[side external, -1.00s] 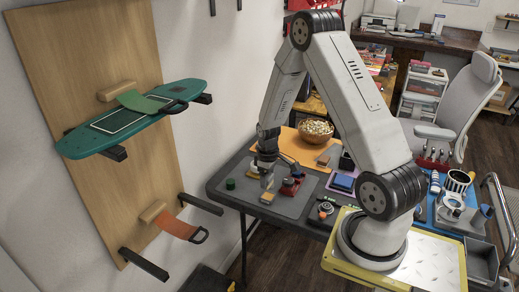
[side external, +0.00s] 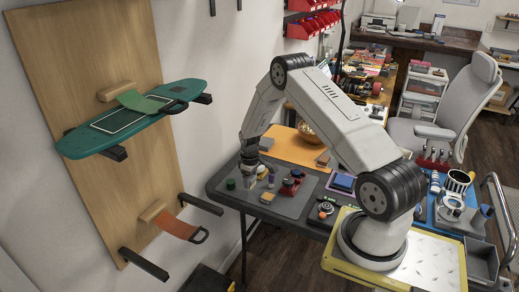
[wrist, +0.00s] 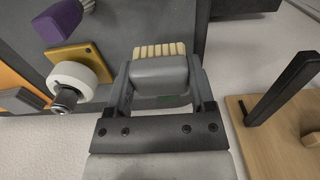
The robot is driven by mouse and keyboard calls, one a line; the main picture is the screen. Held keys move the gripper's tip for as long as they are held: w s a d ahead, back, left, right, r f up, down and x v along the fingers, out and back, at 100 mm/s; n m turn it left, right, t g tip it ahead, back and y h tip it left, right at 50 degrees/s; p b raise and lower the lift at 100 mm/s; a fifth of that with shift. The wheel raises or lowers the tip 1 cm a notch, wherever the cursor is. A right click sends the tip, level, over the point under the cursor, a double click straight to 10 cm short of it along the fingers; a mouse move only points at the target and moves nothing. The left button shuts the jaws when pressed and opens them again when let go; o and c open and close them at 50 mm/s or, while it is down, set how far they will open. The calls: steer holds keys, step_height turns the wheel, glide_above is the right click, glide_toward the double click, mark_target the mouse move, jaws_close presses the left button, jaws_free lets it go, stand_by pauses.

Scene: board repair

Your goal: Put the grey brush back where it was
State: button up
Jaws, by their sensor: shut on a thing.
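The grey brush (wrist: 160,76), a grey block with cream bristles along one edge, sits between the two fingers of my gripper (wrist: 160,88) in the wrist view. The fingers are shut on its sides, and the bristles point away from the wrist. In the side view my gripper (side external: 250,178) is low over the left part of the grey mat (side external: 292,208). The brush is too small there to make out clearly, and I cannot tell its height above the mat.
A white wheel (wrist: 79,88), a yellow plate (wrist: 82,62) and a purple piece (wrist: 60,20) are left of the brush. On the mat are a green round piece (side external: 231,184) and a red tool (side external: 291,186). The teal deck (side external: 133,118) rests on wall brackets at left.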

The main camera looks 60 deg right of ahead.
mark_target(249, 193)
steer(key=shift+w+d+f, duration=0.15)
steer(key=shift+w+f, duration=0.1)
steer(key=shift+f, duration=0.05)
steer(key=shift+f, duration=0.1)
steer(key=shift+w+d+f, duration=0.1)
steer(key=shift+w+f, duration=0.1)
steer(key=shift+f, duration=1.55)
steer(key=shift+f, duration=0.15)
steer(key=o, duration=1.2)
steer(key=shift+c, duration=0.2)
